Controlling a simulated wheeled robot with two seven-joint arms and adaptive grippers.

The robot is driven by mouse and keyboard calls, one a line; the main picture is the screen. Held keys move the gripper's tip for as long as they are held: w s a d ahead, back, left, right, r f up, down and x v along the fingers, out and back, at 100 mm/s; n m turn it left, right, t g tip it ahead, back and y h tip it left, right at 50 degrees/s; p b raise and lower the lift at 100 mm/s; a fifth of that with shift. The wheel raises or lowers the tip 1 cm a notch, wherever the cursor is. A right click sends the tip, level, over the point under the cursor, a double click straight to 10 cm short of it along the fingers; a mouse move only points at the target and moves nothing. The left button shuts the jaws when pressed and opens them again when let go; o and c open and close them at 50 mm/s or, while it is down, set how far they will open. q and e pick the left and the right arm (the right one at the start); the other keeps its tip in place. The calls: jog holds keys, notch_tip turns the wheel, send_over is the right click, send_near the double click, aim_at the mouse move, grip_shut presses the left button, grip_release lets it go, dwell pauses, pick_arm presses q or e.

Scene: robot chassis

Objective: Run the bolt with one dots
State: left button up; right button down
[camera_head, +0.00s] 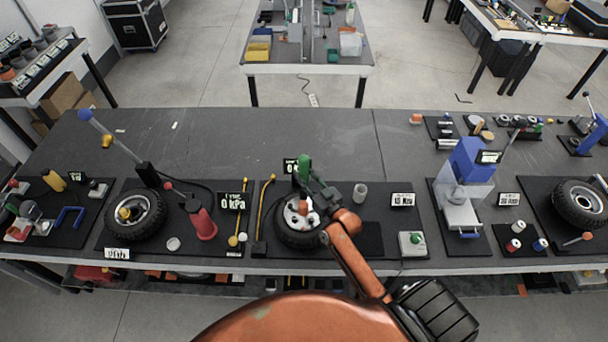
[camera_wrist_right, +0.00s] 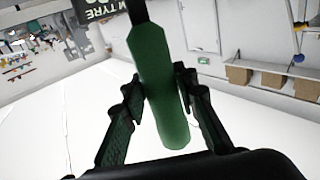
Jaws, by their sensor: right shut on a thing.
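My right gripper (camera_head: 311,180) is shut on a green-handled tool (camera_head: 303,167) above the middle wheel. In the right wrist view the green handle (camera_wrist_right: 163,85) stands between the two fingers, with a dark shaft running away from it. The wheel (camera_head: 292,238) lies flat on a dark mat and has a white hub face (camera_head: 292,217) with dark and reddish spots. My arm and gripper cover part of its right side. The bolts' dot marks are too small to read. My left gripper is not in view.
A second tyre (camera_head: 136,218) and a red pump (camera_head: 201,222) stand to the left. A grey cup (camera_head: 360,192), a box with a green button (camera_head: 412,242) and a blue press (camera_head: 468,170) stand to the right. The bench (camera_head: 250,140) behind the wheel is mostly clear.

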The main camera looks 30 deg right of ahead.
aim_at(307, 168)
jog(key=shift+f, duration=0.25)
jog(key=shift+r+p, duration=0.6)
jog(key=shift+p, duration=0.05)
notch_tip(307, 168, up, 5)
jog(key=p, duration=0.4)
jog(key=shift+f, duration=0.2)
